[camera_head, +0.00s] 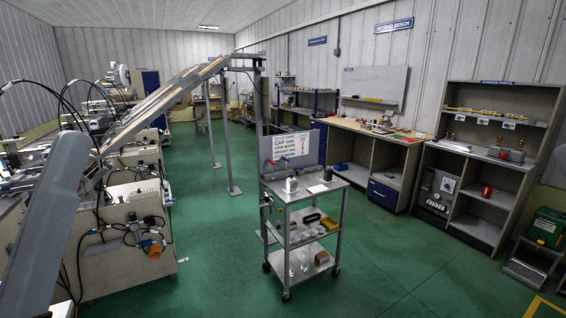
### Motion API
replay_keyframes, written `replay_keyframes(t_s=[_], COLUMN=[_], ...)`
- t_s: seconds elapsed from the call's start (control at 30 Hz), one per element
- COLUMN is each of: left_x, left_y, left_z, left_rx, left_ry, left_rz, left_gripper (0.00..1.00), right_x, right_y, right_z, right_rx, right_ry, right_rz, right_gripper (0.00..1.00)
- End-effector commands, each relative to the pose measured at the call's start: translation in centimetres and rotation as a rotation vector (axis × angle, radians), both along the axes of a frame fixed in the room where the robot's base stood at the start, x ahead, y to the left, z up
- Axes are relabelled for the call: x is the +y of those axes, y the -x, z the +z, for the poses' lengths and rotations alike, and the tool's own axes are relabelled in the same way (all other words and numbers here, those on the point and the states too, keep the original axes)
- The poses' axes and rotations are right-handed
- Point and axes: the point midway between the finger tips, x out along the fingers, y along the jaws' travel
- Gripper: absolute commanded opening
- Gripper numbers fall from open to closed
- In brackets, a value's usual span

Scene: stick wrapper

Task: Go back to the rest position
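Neither of my grippers shows in the head view. A large grey link, which looks like part of my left arm, rises along the left edge in front of the machine. The stick wrapper machine (125,232) stands at the left, with hoses, cables and an orange round fitting on its side. A long inclined chute (165,97) climbs from it to the right onto a grey frame. A metal trolley (312,215) stands near the centre, with a sign panel on its back, a small bottle (291,185) on top and small parts on its shelves.
A wooden workbench (372,128) runs along the right wall. A shelf unit (477,160) with a red can (486,191) stands farther right. A green case (546,228) is at the right edge. The green floor (400,268) is open right of the trolley.

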Motion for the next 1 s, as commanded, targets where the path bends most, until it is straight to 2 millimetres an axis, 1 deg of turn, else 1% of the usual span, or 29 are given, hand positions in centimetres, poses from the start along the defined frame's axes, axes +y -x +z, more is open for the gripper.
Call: replay_keyframes(t_s=[0.03, 0.07, 0.1, 0.17, 0.2, 0.27, 0.3, 0.37, 0.4, 0.47, 0.5, 0.57, 0.6, 0.7, 0.8, 0.83, 0.9, 1.0], left_x=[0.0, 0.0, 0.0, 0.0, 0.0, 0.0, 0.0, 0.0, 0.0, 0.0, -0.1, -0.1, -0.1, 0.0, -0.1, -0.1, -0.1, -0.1], left_y=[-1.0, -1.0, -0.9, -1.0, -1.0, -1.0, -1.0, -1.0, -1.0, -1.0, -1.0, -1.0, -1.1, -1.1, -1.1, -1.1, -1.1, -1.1], left_z=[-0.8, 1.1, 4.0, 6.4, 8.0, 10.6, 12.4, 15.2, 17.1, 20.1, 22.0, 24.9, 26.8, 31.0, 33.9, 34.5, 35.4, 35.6], left_rx=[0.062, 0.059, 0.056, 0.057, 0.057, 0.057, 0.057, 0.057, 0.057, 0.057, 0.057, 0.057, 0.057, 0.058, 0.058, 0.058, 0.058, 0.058], left_ry=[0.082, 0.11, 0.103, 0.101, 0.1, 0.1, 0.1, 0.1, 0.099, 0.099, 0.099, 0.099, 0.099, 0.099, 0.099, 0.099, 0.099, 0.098], left_rz=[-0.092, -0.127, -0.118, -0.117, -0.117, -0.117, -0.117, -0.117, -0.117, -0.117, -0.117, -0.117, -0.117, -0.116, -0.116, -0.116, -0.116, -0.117], left_gripper=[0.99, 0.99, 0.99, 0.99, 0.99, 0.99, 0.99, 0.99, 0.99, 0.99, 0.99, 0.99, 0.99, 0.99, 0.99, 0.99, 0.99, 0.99], right_x=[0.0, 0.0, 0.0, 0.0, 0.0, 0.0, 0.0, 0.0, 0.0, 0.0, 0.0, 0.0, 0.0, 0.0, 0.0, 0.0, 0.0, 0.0], right_y=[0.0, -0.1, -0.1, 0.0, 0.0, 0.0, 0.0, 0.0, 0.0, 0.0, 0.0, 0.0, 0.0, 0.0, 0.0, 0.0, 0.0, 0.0], right_z=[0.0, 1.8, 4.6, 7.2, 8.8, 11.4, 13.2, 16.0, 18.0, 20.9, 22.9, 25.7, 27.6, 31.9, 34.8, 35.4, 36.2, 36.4], right_rx=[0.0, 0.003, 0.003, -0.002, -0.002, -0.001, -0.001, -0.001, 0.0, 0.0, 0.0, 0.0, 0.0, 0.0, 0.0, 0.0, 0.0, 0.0], right_ry=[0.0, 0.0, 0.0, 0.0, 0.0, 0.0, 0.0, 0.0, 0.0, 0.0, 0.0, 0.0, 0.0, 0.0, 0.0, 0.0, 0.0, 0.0], right_rz=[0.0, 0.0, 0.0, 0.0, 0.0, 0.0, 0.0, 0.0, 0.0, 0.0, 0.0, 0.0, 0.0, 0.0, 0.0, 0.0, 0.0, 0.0], right_gripper=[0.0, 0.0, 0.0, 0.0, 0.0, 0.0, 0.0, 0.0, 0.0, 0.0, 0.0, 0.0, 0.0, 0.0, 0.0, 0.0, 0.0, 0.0])
